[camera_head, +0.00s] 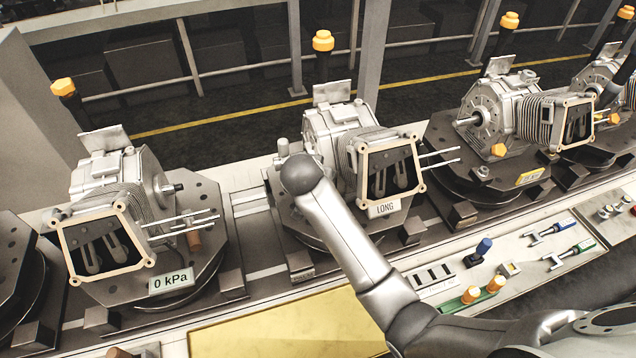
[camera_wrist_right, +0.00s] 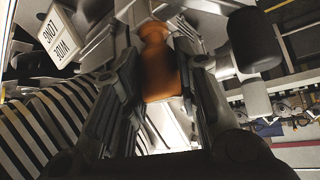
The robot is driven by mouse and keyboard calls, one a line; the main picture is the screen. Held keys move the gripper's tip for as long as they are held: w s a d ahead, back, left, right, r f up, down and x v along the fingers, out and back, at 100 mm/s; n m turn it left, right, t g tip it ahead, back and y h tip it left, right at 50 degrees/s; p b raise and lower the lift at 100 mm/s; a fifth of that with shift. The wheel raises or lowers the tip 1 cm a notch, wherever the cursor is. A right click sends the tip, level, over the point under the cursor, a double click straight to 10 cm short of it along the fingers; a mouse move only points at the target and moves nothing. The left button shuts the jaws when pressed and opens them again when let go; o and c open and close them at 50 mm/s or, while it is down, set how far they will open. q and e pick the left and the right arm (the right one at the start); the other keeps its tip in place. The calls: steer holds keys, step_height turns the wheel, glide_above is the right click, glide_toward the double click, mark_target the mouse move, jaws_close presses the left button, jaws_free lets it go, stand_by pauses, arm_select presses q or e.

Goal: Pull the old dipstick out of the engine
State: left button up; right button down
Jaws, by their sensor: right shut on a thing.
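In the right wrist view my right gripper (camera_wrist_right: 160,85) is shut on an orange handle (camera_wrist_right: 160,60), which looks like the dipstick's grip. The handle's far end lies among grey engine parts, so I cannot tell how deep the dipstick sits. Striped engine fins (camera_wrist_right: 40,125) lie left of the fingers. My left gripper is out of view.
A left engine (camera_head: 112,195) carries a 0 kPa sign (camera_head: 171,281); more engines (camera_head: 500,115) stand to the right. Several rods project from the engines. The front ledge holds a blue-handled item (camera_head: 485,247), orange-topped pieces (camera_head: 471,294) and tools (camera_head: 562,226). A yellow panel (camera_head: 290,325) is clear.

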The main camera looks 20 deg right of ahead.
steer(key=shift+r+p, duration=0.75)
steer(key=shift+r, duration=0.25)
stand_by(0.4)
steer(key=shift+r, duration=2.9)
